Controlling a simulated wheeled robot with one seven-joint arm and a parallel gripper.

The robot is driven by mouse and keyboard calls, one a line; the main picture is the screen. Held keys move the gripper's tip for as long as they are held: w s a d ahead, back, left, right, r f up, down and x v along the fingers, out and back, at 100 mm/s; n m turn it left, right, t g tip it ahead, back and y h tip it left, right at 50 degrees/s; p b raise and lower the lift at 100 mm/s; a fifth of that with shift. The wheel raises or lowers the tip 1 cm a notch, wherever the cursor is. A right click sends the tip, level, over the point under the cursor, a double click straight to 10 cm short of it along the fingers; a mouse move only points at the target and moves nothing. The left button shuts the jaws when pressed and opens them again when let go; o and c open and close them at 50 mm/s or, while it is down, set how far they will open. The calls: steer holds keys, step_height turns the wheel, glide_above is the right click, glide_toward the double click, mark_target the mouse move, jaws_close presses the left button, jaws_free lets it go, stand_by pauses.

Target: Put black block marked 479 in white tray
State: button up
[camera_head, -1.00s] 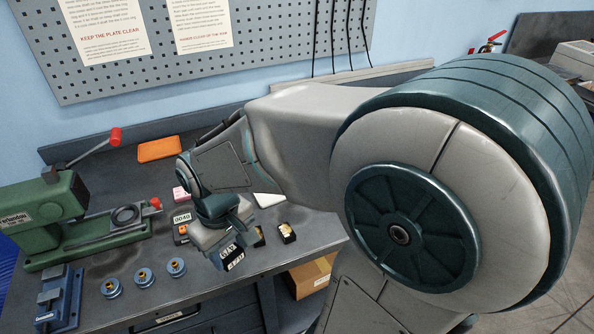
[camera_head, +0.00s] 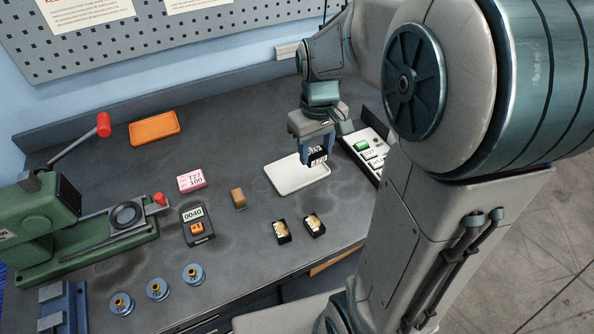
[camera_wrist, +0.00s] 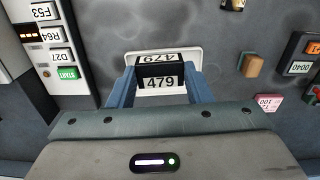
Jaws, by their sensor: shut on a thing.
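My gripper (camera_head: 313,150) is shut on a black block with white labels (camera_head: 317,155). In the wrist view the block (camera_wrist: 160,72) sits between the blue fingers, and its near label reads 479. The white tray (camera_head: 285,181) lies on the bench under and to the left of the block in the head view. In the wrist view the tray's rim (camera_wrist: 190,53) shows behind the block, which hides much of the tray. The block appears held above the tray's right part; the exact gap is hard to tell.
Two black blocks with yellowish tops (camera_head: 282,231) stand in front of the tray. A control panel with a green button (camera_head: 361,146) is close to its right. A brown block (camera_head: 238,198), a 0040 meter (camera_head: 197,224) and a pink box (camera_head: 191,181) lie to the left.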

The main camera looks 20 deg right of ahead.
steer(key=w+d+b, duration=0.1)
steer(key=w+d, duration=0.5)
steer(key=d, duration=0.3)
steer(key=p, duration=0.2)
glide_above(297, 172)
step_height(297, 172, down, 7)
steer(key=shift+w+f, duration=0.1)
steer(key=shift+f, duration=2)
steer(key=shift+f, duration=0.15)
steer(key=o, duration=1.3)
